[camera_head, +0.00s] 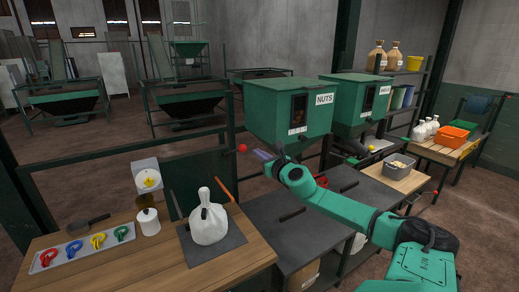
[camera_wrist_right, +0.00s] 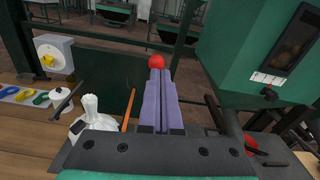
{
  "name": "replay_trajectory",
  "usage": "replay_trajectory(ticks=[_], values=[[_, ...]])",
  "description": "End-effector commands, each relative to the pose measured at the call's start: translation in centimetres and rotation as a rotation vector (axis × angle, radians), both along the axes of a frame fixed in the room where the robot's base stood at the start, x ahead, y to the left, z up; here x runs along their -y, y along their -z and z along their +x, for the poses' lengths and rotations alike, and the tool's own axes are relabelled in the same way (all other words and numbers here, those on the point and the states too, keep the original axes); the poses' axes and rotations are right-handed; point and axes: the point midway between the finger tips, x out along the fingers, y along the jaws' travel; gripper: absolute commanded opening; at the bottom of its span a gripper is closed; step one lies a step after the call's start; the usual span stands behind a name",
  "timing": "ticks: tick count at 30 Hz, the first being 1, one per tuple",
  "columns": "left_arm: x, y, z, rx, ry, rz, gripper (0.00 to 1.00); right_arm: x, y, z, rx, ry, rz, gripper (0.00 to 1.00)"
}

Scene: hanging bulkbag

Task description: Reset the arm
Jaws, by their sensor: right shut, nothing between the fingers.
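My right arm (camera_head: 345,207) reaches in from the lower right of the head view, over the dark grey counter. Its gripper (camera_head: 262,155) is in front of the green NUTS hopper (camera_head: 290,112), near its lower left. The purple fingers are closed together and empty, which the right wrist view also shows (camera_wrist_right: 160,80). A red ball knob (camera_head: 242,148) appears just beyond the fingertips; in the wrist view the knob (camera_wrist_right: 156,62) lines up with them, and I cannot tell if they touch. My left gripper is not in view.
A tied white bag (camera_head: 208,222) stands on a dark mat on the wooden table. A tray (camera_head: 45,262) of coloured clips, a white jar (camera_head: 148,222) and a scale (camera_head: 147,177) are nearby. A second hopper (camera_head: 358,102) stands to the right. An orange crate (camera_head: 451,135) is farther right.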

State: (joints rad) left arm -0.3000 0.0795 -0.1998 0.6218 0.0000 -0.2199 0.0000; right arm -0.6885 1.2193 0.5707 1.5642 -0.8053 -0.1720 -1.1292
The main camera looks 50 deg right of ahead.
Motion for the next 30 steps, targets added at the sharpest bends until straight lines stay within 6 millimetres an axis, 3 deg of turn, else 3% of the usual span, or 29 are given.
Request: replay_trajectory(ticks=[14, 17, 20, 24, 26, 27, 30], values=[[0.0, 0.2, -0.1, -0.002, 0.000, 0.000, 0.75, 0.1, 0.2, 0.0, -0.001, 0.002, 0.002, 0.00], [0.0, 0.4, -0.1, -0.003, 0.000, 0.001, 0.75, 1.6, 2.1, -0.9, -0.003, 0.041, 0.063, 0.00], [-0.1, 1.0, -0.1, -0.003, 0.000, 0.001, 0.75, 5.0, 7.2, -3.4, -0.002, 0.145, 0.235, 0.00], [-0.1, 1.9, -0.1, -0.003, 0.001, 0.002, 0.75, 9.5, 18.3, -9.2, 0.019, 0.363, 0.585, 0.00], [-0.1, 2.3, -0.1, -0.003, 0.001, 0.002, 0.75, 10.3, 23.3, -11.9, 0.034, 0.460, 0.731, 0.00], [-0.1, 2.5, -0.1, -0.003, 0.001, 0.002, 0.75, 10.4, 26.8, -13.8, 0.044, 0.525, 0.827, 0.00], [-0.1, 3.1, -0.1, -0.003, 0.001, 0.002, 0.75, 9.5, 35.2, -18.3, 0.075, 0.689, 1.055, 0.00]])
